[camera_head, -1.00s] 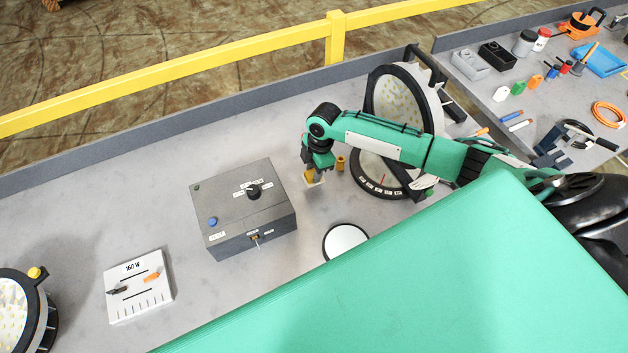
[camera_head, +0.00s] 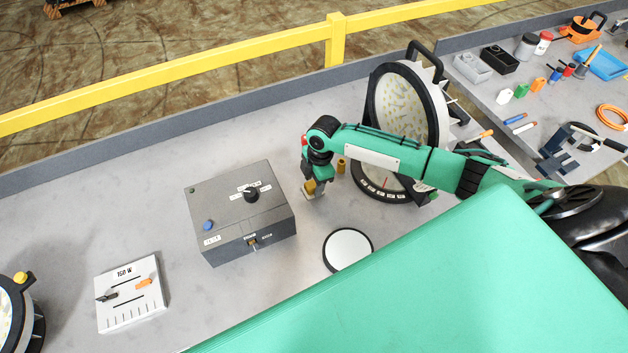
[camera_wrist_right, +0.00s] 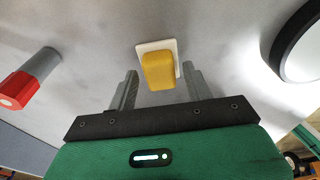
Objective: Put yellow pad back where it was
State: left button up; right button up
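The yellow pad (camera_wrist_right: 158,72) is a block with a pale square plate behind it in the right wrist view. In the head view it shows as a small yellow patch (camera_head: 310,187) under my right gripper (camera_head: 312,183), to the right of the grey control box. My right gripper (camera_wrist_right: 160,88) is open; its two fingers stand either side of the pad, with gaps visible. I cannot tell whether the plate touches the table. My left gripper is out of view.
The grey control box (camera_head: 240,215) stands to the left and a white round disc (camera_head: 347,250) lies nearer. A gold cylinder (camera_head: 341,165) and large round lamp (camera_head: 408,110) are close on the right. A white slider panel (camera_head: 130,292) lies at far left.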

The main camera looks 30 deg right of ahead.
jog(key=shift+r, duration=0.1)
notch_tip(320, 180, up, 12)
jog(key=d+p, duration=0.1)
jog(key=p, duration=0.7)
jog(key=shift+d, duration=0.4)
